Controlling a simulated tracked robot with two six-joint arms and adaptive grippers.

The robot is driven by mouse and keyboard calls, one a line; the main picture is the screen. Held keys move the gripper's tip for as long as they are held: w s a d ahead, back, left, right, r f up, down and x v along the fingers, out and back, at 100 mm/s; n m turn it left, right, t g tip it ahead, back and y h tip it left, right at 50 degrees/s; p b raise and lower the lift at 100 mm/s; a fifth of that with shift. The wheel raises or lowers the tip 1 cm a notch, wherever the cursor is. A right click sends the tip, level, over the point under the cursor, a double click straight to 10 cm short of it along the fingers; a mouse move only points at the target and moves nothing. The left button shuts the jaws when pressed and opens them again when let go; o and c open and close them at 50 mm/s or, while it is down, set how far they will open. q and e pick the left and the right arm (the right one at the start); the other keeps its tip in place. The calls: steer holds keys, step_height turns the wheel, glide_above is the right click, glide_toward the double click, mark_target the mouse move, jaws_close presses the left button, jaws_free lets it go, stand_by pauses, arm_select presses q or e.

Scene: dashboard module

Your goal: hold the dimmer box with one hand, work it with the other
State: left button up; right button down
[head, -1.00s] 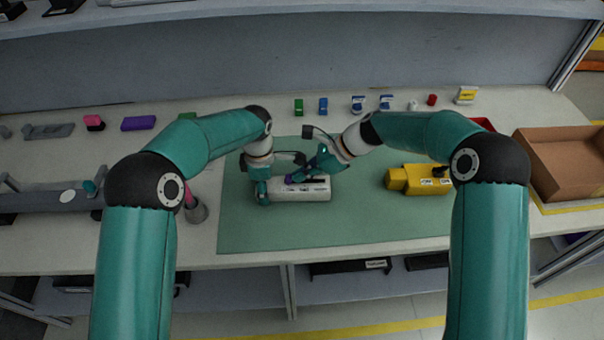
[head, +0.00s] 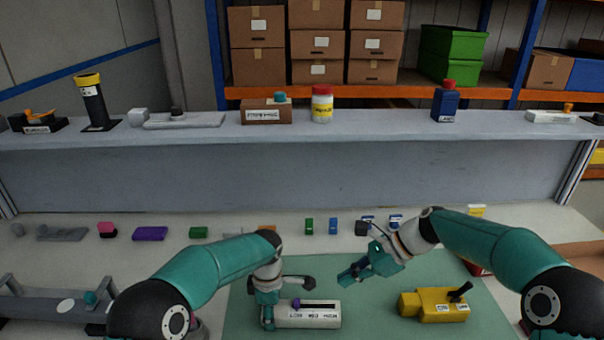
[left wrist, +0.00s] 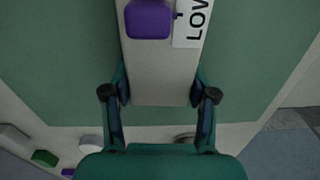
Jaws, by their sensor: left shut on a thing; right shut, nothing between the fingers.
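The dimmer box (head: 318,321) is a pale box on the green mat (head: 375,322), with a dark slot, a purple slider knob (head: 296,304) and a label reading LOW, MED, HIGH. The knob sits at the LOW end, on the left. My left gripper (head: 268,318) is shut on the box's left end; the left wrist view shows its fingers (left wrist: 160,98) on either side of the box, near the purple knob (left wrist: 149,19). My right gripper (head: 345,276) is shut and empty, above and behind the box's right end, apart from it.
A yellow device (head: 434,305) with a dark lever stands on the mat to the right. Several small coloured blocks line the bench's back, including a purple one (head: 149,234). A shelf (head: 300,130) above holds a jar (head: 322,104) and other items.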

arm_select(q)
steer(key=o, duration=1.5)
steer(key=shift+f, duration=0.1)
steer(key=shift+o, duration=0.7)
